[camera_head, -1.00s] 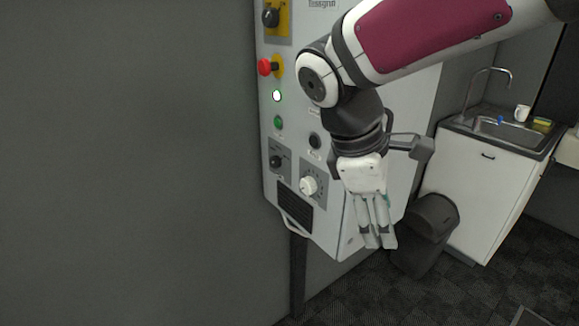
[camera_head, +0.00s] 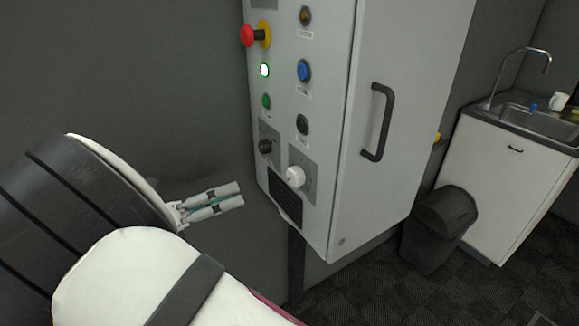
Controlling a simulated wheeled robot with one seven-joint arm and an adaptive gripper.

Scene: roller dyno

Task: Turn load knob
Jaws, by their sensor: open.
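The control cabinet (camera_head: 345,215) stands at the centre, its panel facing left. A white round knob (camera_head: 295,176) sits low on the panel's right side, on a grey scale plate. A smaller black knob (camera_head: 265,146) sits to its left on its own plate. I cannot read their labels, so I cannot tell which is the load knob. My gripper (camera_head: 240,194) is to the left of the white knob, its fingers pointing right towards the panel. It is open and empty, apart from both knobs. Nothing hides the knobs.
Above are a red emergency button (camera_head: 248,36), a lit white lamp (camera_head: 264,70), a green button (camera_head: 266,101), a blue button (camera_head: 303,70) and a black button (camera_head: 302,124). The cabinet side has a handle (camera_head: 378,122). A bin (camera_head: 438,228) and sink unit (camera_head: 505,165) stand right.

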